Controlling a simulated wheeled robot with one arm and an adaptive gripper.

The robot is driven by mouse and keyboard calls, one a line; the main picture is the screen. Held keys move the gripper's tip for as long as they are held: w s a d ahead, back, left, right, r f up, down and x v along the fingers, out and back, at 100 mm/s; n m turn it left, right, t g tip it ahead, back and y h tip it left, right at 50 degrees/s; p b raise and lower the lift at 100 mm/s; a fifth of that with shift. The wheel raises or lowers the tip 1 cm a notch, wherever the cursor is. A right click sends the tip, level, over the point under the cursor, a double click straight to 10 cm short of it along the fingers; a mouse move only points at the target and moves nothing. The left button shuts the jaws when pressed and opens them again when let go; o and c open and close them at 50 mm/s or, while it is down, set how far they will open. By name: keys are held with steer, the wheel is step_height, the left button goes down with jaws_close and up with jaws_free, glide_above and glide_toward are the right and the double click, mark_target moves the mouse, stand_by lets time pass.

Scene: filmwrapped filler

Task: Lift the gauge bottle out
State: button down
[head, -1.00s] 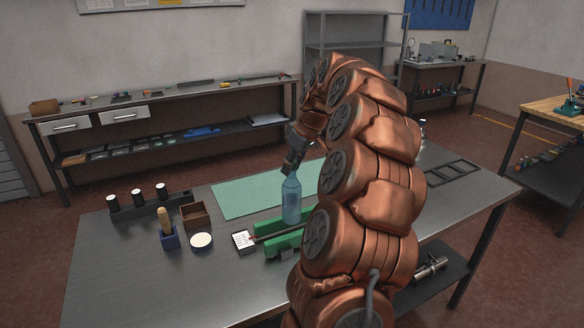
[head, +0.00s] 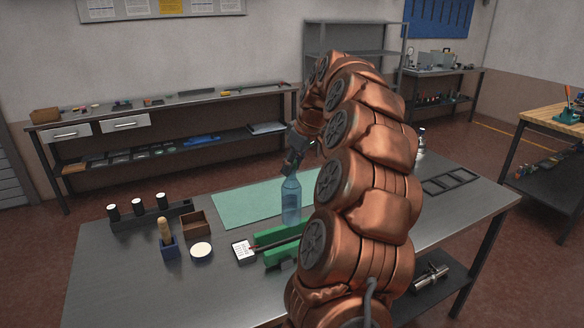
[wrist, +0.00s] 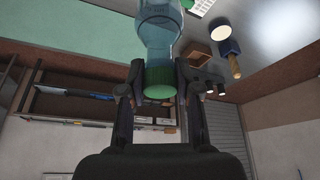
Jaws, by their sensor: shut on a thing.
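The gauge bottle (head: 291,203) is translucent blue, upright, near the middle of the bench. A green holder (head: 278,252) is just below and in front of the bottle in the head view, partly hidden by my arm. Whether the bottle's base is fully clear of the holder I cannot tell.
A pale green mat (head: 245,205) lies behind. A black tray (head: 450,178) lies right.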

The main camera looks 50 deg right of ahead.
steer(key=shift+r+p, duration=1.55)
steer(key=shift+r, duration=2.9)
